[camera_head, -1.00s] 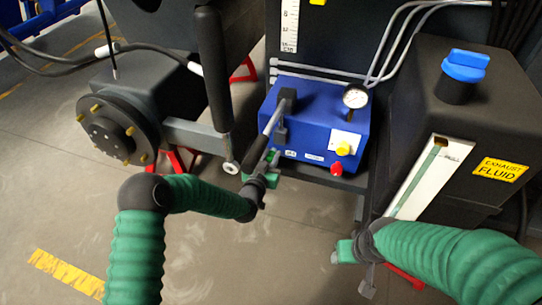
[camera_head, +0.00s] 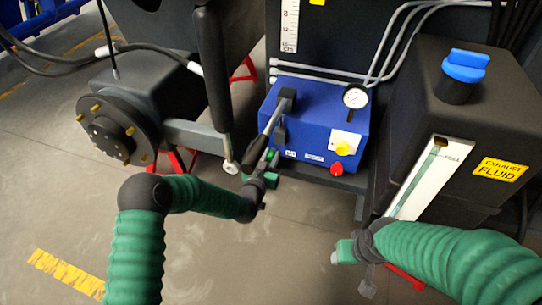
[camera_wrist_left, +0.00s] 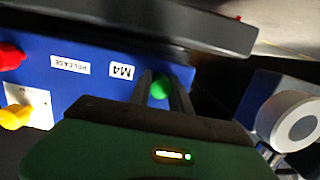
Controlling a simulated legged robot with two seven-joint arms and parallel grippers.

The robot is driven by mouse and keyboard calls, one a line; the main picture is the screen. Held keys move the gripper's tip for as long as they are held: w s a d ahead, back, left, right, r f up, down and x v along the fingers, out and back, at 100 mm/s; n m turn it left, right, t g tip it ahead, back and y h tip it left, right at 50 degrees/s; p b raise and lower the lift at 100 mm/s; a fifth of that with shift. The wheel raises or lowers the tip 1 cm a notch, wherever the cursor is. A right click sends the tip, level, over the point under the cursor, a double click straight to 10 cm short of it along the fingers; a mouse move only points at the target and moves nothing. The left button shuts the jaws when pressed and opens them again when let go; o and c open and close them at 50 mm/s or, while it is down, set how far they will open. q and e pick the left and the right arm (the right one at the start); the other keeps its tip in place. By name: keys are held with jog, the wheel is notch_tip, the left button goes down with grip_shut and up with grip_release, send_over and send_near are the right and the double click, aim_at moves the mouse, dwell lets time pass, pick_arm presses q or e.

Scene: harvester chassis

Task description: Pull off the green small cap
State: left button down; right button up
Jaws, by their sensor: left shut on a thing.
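The green small cap (camera_wrist_left: 160,89) shows in the left wrist view between the two dark fingers of my left gripper (camera_wrist_left: 164,86). It lies right at the blue box's (camera_wrist_left: 95,48) face, by the M4 label; I cannot tell whether it still touches the box. In the head view my left gripper (camera_head: 268,170) is at the lower left of the blue box (camera_head: 322,105), beside the lever's black grip, and the cap is not clearly seen. My right gripper (camera_head: 345,252) is low, below the box and away from it; its finger opening cannot be made out.
A lever with a black grip (camera_head: 256,152) slants down in front of the box, close to my left gripper. The box bears a gauge (camera_head: 355,97), a yellow knob (camera_head: 343,148) and a red knob (camera_head: 342,169). A black fluid tank (camera_head: 430,110) stands at right.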

aim_at(269, 160)
pick_arm(q)
jog(key=shift+f, duration=0.1)
dwell(0.4)
jog(key=shift+p+v, duration=0.55)
jog(key=shift+v, duration=0.35)
jog(key=shift+p+v, duration=0.45)
jog(key=shift+v, duration=0.6)
jog(key=shift+f, duration=0.2)
